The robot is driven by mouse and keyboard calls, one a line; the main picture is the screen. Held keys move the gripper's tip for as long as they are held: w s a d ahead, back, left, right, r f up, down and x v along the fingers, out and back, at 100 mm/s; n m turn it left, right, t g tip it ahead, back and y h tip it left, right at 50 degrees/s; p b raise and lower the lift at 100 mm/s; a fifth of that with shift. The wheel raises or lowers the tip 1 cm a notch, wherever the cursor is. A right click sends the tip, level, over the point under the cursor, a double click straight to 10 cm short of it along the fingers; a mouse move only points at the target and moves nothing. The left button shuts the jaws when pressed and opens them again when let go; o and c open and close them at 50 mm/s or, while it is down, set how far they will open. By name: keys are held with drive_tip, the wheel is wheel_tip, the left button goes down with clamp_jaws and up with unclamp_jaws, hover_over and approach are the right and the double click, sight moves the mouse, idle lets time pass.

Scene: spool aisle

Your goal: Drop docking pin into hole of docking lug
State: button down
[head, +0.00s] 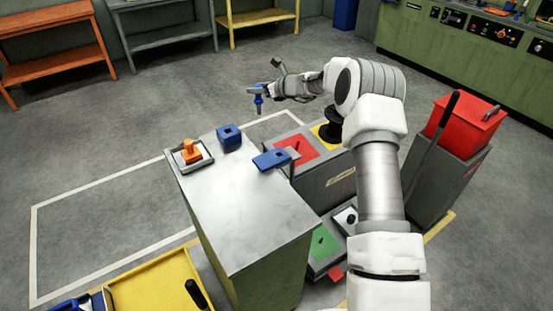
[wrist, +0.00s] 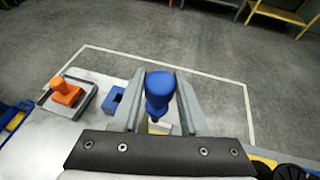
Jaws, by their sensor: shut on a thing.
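My gripper (head: 264,91) is shut on the blue docking pin (head: 258,104), which hangs upright below the fingers, in the air beyond the table's far right corner. In the wrist view the pin (wrist: 159,92) sits between the two grey fingers. Two blue pieces lie on the metal-topped table: a block (head: 229,138) with a dark square hole at the far edge, and a flatter piece (head: 271,159) with a dark mark on top at the right edge. I cannot tell for sure which is the docking lug. The block (wrist: 114,99) also shows left of the fingers in the wrist view.
An orange knobbed piece (head: 191,150) sits on a plate at the table's left edge. Right of the table (head: 240,205) stands a grey unit with red (head: 297,149) and yellow pads. A red box (head: 466,122) tops a grey stand. Open floor lies beyond.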

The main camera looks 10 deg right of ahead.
drive_tip(key=shift+s+d+f+b, duration=0.15)
drive_tip(key=shift+s+d+b, duration=0.15)
drive_tip(key=shift+b, duration=0.5)
drive_tip(key=s+d+f+b, duration=0.2)
drive_tip(key=s+d+b, duration=0.2)
drive_tip(key=s+b, duration=0.7)
drive_tip(key=shift+d+b, duration=0.2)
drive_tip(key=shift+b, duration=0.35)
wheel_tip(320, 180, down, 6)
drive_tip(key=b, duration=0.5)
wheel_tip(320, 180, down, 6)
drive_tip(key=b, duration=0.4)
drive_tip(key=shift+b, duration=0.4)
idle(2.5)
drive_tip(key=shift+c, duration=1.8)
unclamp_jaws()
